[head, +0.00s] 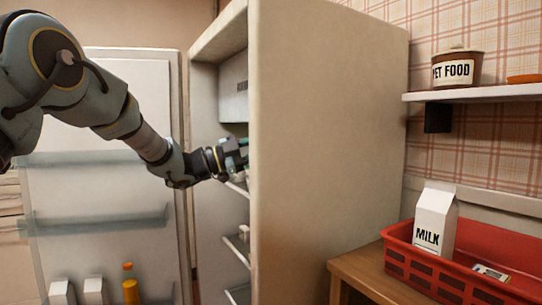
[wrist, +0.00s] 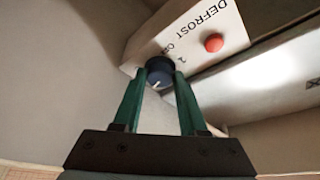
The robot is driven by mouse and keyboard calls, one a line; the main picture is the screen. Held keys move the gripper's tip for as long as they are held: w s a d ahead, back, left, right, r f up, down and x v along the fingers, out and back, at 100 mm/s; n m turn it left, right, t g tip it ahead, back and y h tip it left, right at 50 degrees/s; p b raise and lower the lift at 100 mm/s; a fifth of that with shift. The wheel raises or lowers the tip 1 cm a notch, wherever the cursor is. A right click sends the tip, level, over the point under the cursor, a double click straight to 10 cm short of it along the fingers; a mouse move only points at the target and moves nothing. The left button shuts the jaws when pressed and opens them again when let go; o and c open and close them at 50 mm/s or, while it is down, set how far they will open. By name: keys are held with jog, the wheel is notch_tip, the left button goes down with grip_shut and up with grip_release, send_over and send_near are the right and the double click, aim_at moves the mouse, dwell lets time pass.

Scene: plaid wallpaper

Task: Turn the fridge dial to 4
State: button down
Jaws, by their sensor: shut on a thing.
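The fridge (head: 325,150) stands open, with its door (head: 95,130) swung out to the left. In the wrist view the dark blue dial (wrist: 159,76) sits at the lower end of a white panel marked DEFROST (wrist: 190,35). A white pointer line shows on the dial's lower part. A 0 and what looks like a 2 are printed near it; a 4 is not visible. My gripper (wrist: 159,86) has its green fingers on either side of the dial and is shut on it. In the head view my gripper (head: 236,157) reaches inside the fridge, and the fridge side hides the dial.
A red button (wrist: 214,42) is on the panel close to the dial. Fridge shelves (head: 237,250) lie below my gripper. The door shelves hold an orange bottle (head: 130,288) and white cartons. At right, a red crate (head: 400,270) holds a milk carton (head: 436,222).

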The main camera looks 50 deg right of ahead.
jog(key=shift+m, duration=0.3)
jog(key=shift+c, duration=2.2)
grip_release()
jog(key=b+v, duration=0.2)
jog(key=v, duration=0.8)
jog(key=shift+w+a, duration=0.3)
jog(key=shift+w, duration=0.05)
